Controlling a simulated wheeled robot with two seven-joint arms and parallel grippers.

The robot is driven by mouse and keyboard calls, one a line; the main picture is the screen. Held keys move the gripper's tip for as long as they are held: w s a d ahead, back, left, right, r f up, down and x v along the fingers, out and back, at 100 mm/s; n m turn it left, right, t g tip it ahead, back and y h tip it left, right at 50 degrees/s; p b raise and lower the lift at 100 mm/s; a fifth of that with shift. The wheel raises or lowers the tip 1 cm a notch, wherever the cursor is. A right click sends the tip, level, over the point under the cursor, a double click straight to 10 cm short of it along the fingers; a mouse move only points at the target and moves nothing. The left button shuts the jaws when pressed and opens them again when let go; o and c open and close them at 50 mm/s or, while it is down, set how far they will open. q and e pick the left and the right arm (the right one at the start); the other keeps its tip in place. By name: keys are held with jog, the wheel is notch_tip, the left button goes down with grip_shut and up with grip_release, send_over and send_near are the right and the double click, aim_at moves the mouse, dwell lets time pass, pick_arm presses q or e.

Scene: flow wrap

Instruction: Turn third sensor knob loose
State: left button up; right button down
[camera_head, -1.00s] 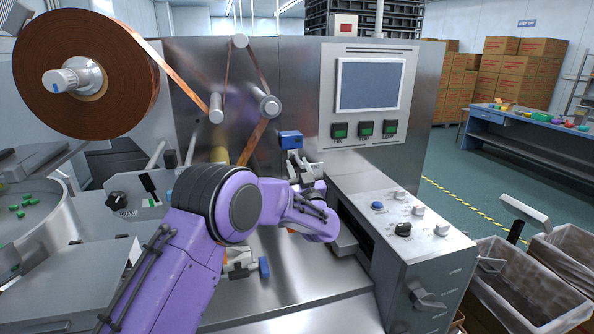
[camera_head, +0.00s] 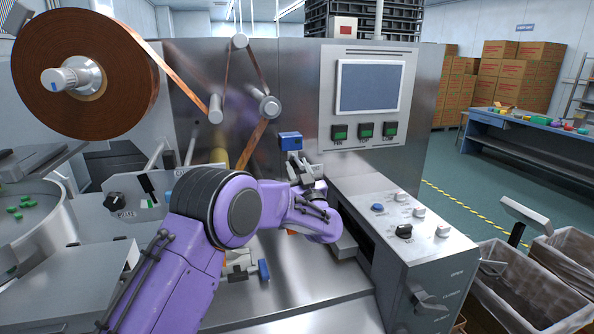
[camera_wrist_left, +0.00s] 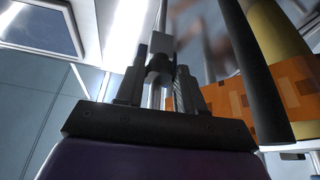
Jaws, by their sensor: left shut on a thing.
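My left gripper (camera_head: 303,172) is at the machine's front, just below a blue sensor box (camera_head: 290,141). In the left wrist view the fingers (camera_wrist_left: 160,82) are closed around a small dark part on a bright stem, which looks like the sensor knob (camera_wrist_left: 158,66). In the head view the knob is hidden by the fingers and my purple wrist. Another blue sensor (camera_head: 263,270) with a small metal fitting sits lower, under my forearm. My right gripper is in neither view.
A sloped control panel (camera_head: 398,216) with buttons stands close to the right of my wrist. Brown film (camera_head: 255,142) runs down from the reel (camera_head: 85,60) left of the sensor. A screen (camera_head: 370,85) is above right. Bins (camera_head: 520,285) stand at lower right.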

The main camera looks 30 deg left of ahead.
pick_arm(q)
jog(key=shift+r, duration=0.4)
jog(key=o, duration=1.1)
jog(key=shift+d, duration=0.1)
jog(key=shift+c, duration=0.2)
jog(key=shift+s+d+r, duration=0.1)
jog(key=shift+s+d, duration=0.1)
jog(key=shift+s, duration=0.05)
jog(key=b+v, duration=0.4)
jog(key=v, duration=0.6)
jog(key=shift+d+b, duration=0.2)
jog(key=shift+b, duration=0.15)
jog(key=shift+s, duration=0.15)
